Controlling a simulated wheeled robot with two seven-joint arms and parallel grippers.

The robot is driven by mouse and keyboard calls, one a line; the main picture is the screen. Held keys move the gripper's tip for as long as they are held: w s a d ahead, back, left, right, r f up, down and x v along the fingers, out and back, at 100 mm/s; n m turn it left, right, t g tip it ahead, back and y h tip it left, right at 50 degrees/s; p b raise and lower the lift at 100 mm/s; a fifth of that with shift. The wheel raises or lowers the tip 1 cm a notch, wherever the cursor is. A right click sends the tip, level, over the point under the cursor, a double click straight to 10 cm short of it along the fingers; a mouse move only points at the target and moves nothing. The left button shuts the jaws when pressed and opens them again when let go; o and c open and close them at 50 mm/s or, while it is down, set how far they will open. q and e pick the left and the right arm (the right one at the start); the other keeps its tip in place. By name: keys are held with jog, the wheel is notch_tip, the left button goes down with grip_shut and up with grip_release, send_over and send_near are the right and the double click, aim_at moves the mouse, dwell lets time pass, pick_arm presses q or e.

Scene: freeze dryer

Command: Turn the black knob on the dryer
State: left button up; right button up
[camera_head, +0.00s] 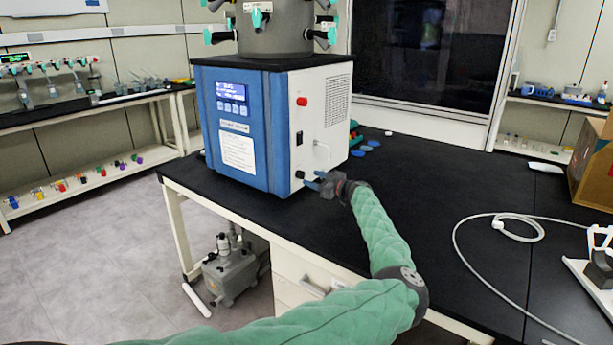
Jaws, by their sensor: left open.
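The freeze dryer (238,137) is a blue and white box on the black bench, with a grey chamber on top. The small black knob (299,174) is low on its white side panel, near the blue front edge. My left gripper (314,180) is open just right of the knob, its fingertips pointing at it. The fingertips look very close to the knob; I cannot tell whether they touch it. My right gripper is not in view.
A red button (302,101) and a black switch (299,138) sit higher on the same panel. A white hose (483,258) lies on the bench at right. A cardboard box (592,165) stands at the right edge. The black bench top (425,185) between is mostly clear.

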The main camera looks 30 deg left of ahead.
aim_at(303, 175)
pick_arm(q)
jog(key=shift+w+a+f, duration=0.1)
jog(key=shift+w+a, duration=0.05)
jog(key=shift+a, duration=0.9)
jog(key=shift+w+a, duration=0.1)
jog(key=shift+a, duration=0.9)
jog(key=c, duration=1)
